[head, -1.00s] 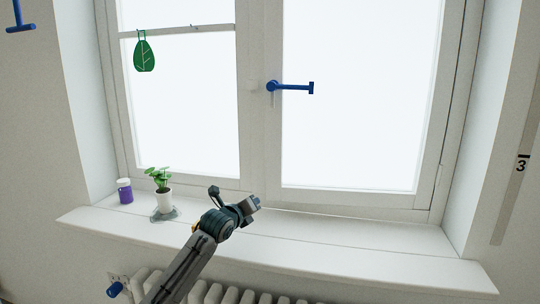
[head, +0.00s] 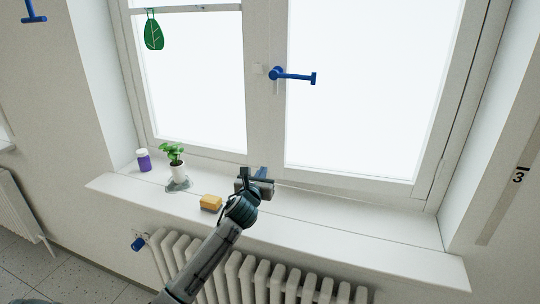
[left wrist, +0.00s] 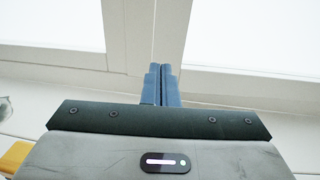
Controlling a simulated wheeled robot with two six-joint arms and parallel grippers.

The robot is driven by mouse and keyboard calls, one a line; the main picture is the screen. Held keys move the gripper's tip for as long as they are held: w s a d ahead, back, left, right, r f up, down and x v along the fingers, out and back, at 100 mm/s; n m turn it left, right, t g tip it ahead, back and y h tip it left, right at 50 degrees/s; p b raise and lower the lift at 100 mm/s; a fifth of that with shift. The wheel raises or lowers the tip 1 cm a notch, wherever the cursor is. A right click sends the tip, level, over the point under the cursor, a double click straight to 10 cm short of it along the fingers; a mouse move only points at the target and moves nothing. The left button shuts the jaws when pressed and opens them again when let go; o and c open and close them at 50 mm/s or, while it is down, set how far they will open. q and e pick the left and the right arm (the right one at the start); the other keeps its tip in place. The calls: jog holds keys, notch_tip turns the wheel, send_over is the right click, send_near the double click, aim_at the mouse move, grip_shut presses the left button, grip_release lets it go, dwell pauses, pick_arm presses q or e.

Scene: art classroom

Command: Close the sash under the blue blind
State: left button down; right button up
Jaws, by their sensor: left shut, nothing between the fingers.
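A white window fills the back of the head view. Its right sash (head: 432,170) carries a blue handle (head: 295,76) that points sideways to the right. The left sash (head: 254,120) has a crossbar near its top. No blue blind shows in these frames, and I cannot tell whether either sash stands slightly ajar. My left gripper (head: 262,173) is above the sill, in front of the lower frame near where the sashes meet. Its blue fingers (left wrist: 160,72) are shut together and empty, pointing at the frame in the left wrist view. My right gripper is out of view.
On the sill (head: 380,240) stand a purple jar (head: 144,161), a potted plant (head: 178,170) and a yellow sponge (head: 210,202). A green leaf ornament (head: 153,32) hangs at the left pane. A radiator (head: 250,275) with a blue knob (head: 138,243) is below. The right sill is clear.

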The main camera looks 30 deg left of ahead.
aim_at(272, 153)
pick_arm(q)
jog(key=p+x, duration=0.2)
jog(key=x, duration=0.8)
jog(key=shift+d, duration=0.15)
